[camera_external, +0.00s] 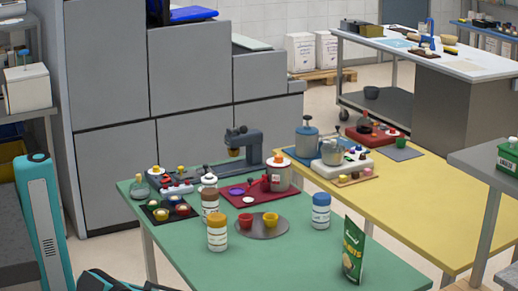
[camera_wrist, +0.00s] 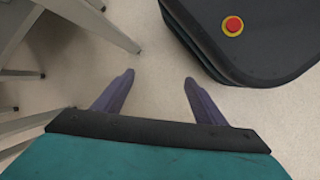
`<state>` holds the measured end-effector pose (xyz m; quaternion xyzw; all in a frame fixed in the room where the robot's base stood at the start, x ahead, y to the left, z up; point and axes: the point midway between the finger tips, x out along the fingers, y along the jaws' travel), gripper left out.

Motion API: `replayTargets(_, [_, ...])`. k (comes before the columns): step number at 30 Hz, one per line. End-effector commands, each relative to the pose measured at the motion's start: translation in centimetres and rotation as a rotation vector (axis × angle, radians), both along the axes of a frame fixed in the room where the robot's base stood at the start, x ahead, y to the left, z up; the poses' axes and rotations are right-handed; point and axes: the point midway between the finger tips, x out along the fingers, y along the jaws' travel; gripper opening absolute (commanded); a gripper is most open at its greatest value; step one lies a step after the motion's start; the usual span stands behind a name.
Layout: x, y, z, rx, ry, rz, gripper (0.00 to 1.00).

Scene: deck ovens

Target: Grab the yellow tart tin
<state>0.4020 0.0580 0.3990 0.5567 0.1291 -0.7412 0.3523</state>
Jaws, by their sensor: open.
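A small yellow tin (camera_external: 270,220), which looks like the yellow tart tin, stands on a round grey plate (camera_external: 264,234) on the green table. A similar red tin (camera_external: 245,222) stands just left of it on the same plate. The yellow tin does not show in the wrist view. My gripper (camera_wrist: 158,76) is open and empty, its two purple fingers apart over bare floor. The gripper itself cannot be made out in the outside view, where teal parts of my body show at the left edge and bottom left.
A red tray (camera_external: 250,201) with a pot lies behind. The green table's front (camera_external: 270,268) is clear. Table legs (camera_wrist: 95,25) show in the wrist view.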

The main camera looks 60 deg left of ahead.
Motion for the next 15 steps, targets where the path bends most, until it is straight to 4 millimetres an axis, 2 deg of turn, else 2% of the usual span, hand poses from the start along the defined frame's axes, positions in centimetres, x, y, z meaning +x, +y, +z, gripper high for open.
replayTargets(6, [2.4, 3.1, 1.4, -0.038, -0.052, 0.194, 0.65])
replayTargets(15, [4.9, 7.7, 3.5, -0.088, -0.12, 0.435, 0.65])
